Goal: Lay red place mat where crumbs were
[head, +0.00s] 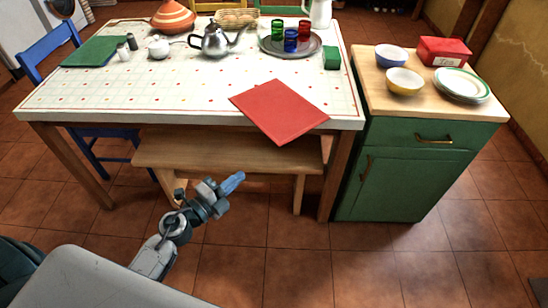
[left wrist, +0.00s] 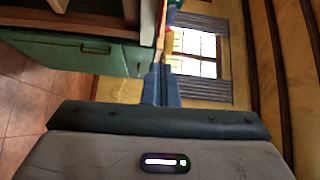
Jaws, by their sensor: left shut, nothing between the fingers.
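The red place mat (head: 280,110) lies flat and turned at an angle on the right front part of the table (head: 130,95). One corner of it reaches the table's front edge. No crumbs can be made out on the tablecloth. My left gripper (head: 238,178) is in front of the table, over the bench side, below and apart from the mat. It is shut and empty. In the left wrist view its blue fingers (left wrist: 160,85) are together. My right gripper is in neither view.
A wooden bench (head: 225,152) stands under the table's front edge. A green cabinet (head: 405,160) with bowls, plates and a red box stands at the right. A teapot (head: 215,40), a tray (head: 290,48) with cups and a green mat (head: 95,52) are farther back.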

